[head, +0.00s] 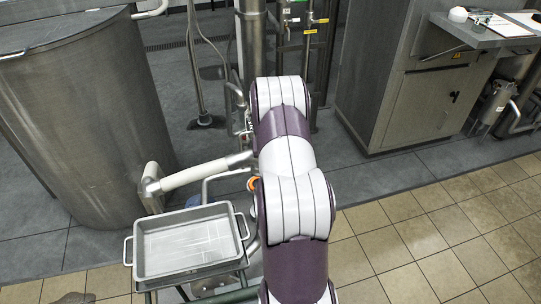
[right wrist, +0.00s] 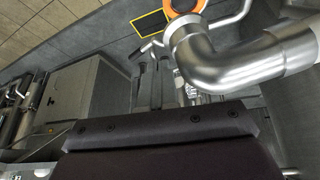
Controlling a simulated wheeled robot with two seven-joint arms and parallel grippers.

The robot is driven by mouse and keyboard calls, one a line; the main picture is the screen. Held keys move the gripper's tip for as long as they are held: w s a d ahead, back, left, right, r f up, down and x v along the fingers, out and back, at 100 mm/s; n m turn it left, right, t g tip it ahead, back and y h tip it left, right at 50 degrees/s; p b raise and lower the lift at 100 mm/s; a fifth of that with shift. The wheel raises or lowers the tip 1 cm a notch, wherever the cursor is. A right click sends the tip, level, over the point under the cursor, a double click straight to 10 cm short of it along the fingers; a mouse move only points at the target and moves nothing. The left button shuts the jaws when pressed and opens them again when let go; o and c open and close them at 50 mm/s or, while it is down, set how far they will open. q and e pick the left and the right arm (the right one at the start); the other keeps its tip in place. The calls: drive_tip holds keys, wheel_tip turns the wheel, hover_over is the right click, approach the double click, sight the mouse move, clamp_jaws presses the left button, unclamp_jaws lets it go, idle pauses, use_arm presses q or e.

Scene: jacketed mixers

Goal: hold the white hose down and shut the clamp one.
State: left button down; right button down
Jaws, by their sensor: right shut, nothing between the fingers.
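The white hose (head: 195,175) runs from a steel elbow by the big tank, at centre left in the head view, to a metal end beside my right arm. Its far end is hidden behind that arm. I cannot make out the clamp clearly in either view. My right arm reaches forward through the middle of the head view and hides its own gripper. In the right wrist view the dark fingers of my right gripper (right wrist: 154,86) stand close together, shut and empty. A steel pipe elbow (right wrist: 205,62) with an orange ring (right wrist: 186,7) is near them. My left gripper is not in view.
A steel tray (head: 190,243) with two handles sits at front left. A big steel tank (head: 85,110) stands behind it. Vertical pipes (head: 252,40) rise beyond my arm. A grey cabinet (head: 395,85) stands at right. The tiled floor (head: 430,235) at front right is clear.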

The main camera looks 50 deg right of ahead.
drive_tip(key=shift+r, duration=0.1)
drive_tip(key=s+d+r+p, duration=0.4)
drive_tip(key=s+r, duration=0.3)
drive_tip(key=r, duration=0.2)
drive_tip(key=s+a+r+n+y, duration=0.1)
drive_tip(key=s+a+n, duration=0.1)
drive_tip(key=a, duration=1.1)
drive_tip(key=s+a+r+n+g+y, duration=0.1)
drive_tip(key=s+a+r+n, duration=0.1)
drive_tip(key=a, duration=1.1)
drive_tip(key=s+a+r+n+y, duration=0.1)
drive_tip(key=a+n, duration=0.4)
drive_tip(key=a, duration=0.9)
drive_tip(key=shift+s+r+g+y, duration=0.35)
drive_tip(key=shift+s+y, duration=0.15)
drive_tip(key=shift+s, duration=0.65)
drive_tip(key=shift+s, duration=0.1)
